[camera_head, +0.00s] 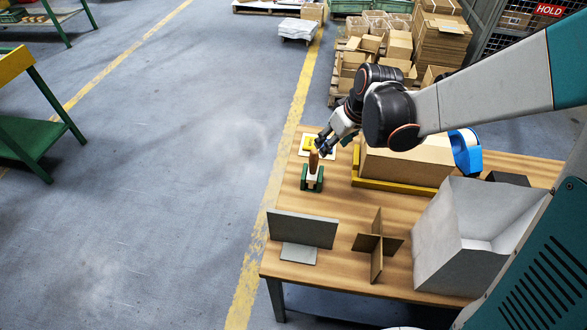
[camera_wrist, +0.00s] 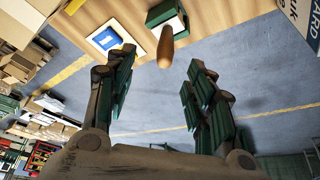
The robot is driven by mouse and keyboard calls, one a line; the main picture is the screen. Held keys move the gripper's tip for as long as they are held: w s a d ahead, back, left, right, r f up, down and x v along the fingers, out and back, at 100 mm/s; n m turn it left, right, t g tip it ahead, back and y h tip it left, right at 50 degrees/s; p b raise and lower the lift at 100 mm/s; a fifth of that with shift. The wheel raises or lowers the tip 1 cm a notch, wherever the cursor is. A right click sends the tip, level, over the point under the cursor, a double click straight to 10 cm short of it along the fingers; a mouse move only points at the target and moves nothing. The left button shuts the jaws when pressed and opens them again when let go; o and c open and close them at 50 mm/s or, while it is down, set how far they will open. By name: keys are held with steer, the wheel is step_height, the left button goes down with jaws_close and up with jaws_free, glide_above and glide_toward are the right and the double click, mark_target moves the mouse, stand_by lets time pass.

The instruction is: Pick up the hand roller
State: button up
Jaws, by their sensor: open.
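The hand roller shows a brown wooden handle (camera_head: 313,163) standing upright out of a green block-like part (camera_head: 312,182) near the table's far left. In the wrist view the handle (camera_wrist: 165,48) points toward the camera, with the green and white part (camera_wrist: 168,15) behind it. I cannot tell whether the green part is a stand or the roller's own frame. My gripper (camera_head: 325,147) is just above and beside the handle. In the wrist view its fingers (camera_wrist: 161,75) are spread apart and empty, with the handle's end between and beyond them.
A white card with a blue patch (camera_wrist: 107,39) lies near the roller. A large cardboard box (camera_head: 408,160) and blue tape dispenser (camera_head: 466,152) stand to the right.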

mark_target(314, 160)
steer(key=b+x, duration=0.1)
steer(key=x, duration=0.1)
steer(key=b+x, duration=0.1)
steer(key=x, duration=0.2)
steer(key=a+b+x, duration=0.1)
steer(key=x, duration=0.2)
steer(key=shift+s+a+f, duration=0.1)
steer(key=shift+s+a, duration=0.05)
steer(key=shift+s, duration=0.05)
steer(key=shift+b+x, duration=1.3)
steer(key=shift+x, duration=1.5)
steer(key=shift+w, duration=0.1)
jaws_close()
